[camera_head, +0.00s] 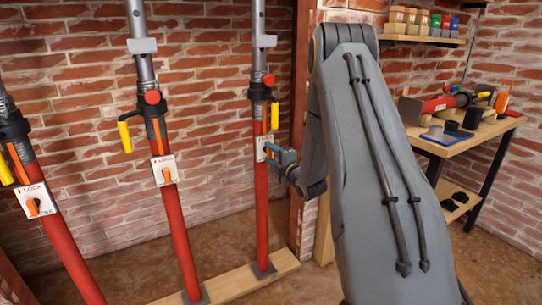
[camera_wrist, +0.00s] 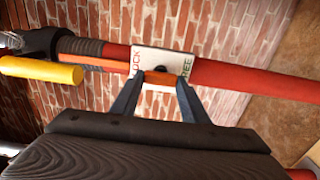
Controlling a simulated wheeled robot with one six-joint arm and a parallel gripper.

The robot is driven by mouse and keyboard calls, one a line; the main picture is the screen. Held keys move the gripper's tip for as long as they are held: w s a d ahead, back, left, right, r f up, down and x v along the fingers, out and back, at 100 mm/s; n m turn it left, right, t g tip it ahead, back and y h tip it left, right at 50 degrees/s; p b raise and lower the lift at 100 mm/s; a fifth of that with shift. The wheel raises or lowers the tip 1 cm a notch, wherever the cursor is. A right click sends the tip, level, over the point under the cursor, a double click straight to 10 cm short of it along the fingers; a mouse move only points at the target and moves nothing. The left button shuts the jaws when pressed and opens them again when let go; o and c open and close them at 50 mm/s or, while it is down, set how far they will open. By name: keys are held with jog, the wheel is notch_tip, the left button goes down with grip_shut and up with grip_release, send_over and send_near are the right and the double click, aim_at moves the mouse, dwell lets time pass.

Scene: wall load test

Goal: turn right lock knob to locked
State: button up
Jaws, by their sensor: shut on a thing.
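The right lock knob (camera_wrist: 160,79) is a small orange piece on a white plate marked LOCK and FREE (camera_wrist: 165,59). The plate is fixed to the right red post (camera_head: 262,205); in the head view the plate (camera_head: 261,148) is partly covered by my gripper (camera_head: 270,151). In the wrist view my gripper (camera_wrist: 160,75) has one dark finger on each side of the knob, and it is shut on it. The fingers hide part of the knob, so I cannot tell exactly which way it points.
Two more red posts with lock plates stand to the left, the middle one (camera_head: 180,235) and the left one (camera_head: 68,245). A yellow handle (camera_wrist: 42,70) juts from the right post near my gripper. A wooden workbench (camera_head: 425,143) with tools stands at right. A brick wall is behind.

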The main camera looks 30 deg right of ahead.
dwell(0.3)
jog(key=o, duration=1.1)
jog(key=shift+c, duration=0.2)
jog(key=s, duration=0.7)
jog(key=shift+s, duration=0.4)
jog(key=shift+d, duration=0.1)
